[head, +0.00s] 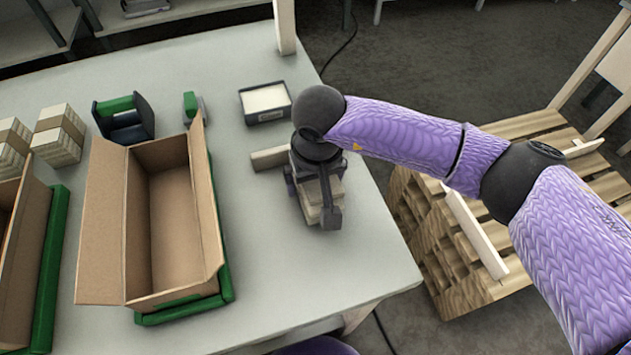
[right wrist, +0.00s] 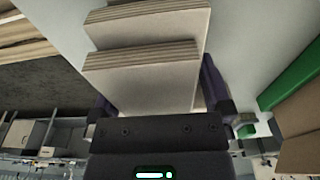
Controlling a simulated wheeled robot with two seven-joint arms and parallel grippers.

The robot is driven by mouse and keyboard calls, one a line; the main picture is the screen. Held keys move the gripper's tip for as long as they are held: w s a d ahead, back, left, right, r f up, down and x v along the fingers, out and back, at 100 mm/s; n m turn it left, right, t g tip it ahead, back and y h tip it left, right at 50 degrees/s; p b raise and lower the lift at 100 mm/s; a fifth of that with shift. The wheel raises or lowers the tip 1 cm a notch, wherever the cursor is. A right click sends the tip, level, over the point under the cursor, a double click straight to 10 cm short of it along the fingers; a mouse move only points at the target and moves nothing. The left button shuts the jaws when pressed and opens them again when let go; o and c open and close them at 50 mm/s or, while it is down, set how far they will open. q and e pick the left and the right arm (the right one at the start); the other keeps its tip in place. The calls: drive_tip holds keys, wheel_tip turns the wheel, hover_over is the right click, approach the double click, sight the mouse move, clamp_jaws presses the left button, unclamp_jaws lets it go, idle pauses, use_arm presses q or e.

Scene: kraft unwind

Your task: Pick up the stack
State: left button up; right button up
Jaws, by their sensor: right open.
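The stack (head: 318,208) of thin pale boards lies on the grey table, partly hidden under my right gripper (head: 310,196). In the right wrist view the stack (right wrist: 145,70) shows light faces and layered brown edges, in stepped parts. My right gripper is open, pointing down over the stack, with one finger on either side of it. I cannot tell whether the fingers touch it. My left gripper is not in view.
An open cardboard box (head: 127,225) stands in a green frame left of the gripper. A black tray with white cards (head: 265,99) and a wooden strip (head: 268,158) are close by. Other stacks (head: 58,135) stand far left. A pallet (head: 470,250) stands beyond the table's right edge.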

drive_tip(key=c, duration=0.7)
drive_tip(key=shift+r, duration=0.1)
drive_tip(key=c, duration=0.5)
drive_tip(key=shift+o, duration=0.2)
drive_tip(key=shift+r, duration=0.2)
wheel_tip(320, 180, up, 9)
drive_tip(key=p, duration=0.2)
drive_tip(key=shift+f+p, duration=0.1)
drive_tip(key=shift+p, duration=0.2)
wheel_tip(320, 180, down, 2)
drive_tip(key=p, duration=0.2)
drive_tip(key=shift+w+a+f+p, duration=0.1)
drive_tip(key=shift+w+f+p, duration=0.1)
drive_tip(key=shift+p, duration=0.1)
wheel_tip(320, 180, down, 2)
drive_tip(key=shift+s+f, duration=0.1)
drive_tip(key=shift+f+b, duration=1.1)
drive_tip(key=shift+f, duration=0.75)
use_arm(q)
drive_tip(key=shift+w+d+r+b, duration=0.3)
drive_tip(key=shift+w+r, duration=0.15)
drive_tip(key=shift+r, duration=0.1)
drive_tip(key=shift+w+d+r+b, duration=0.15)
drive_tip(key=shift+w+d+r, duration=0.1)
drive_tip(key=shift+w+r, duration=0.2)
use_arm(e)
drive_tip(key=shift+f, duration=0.4)
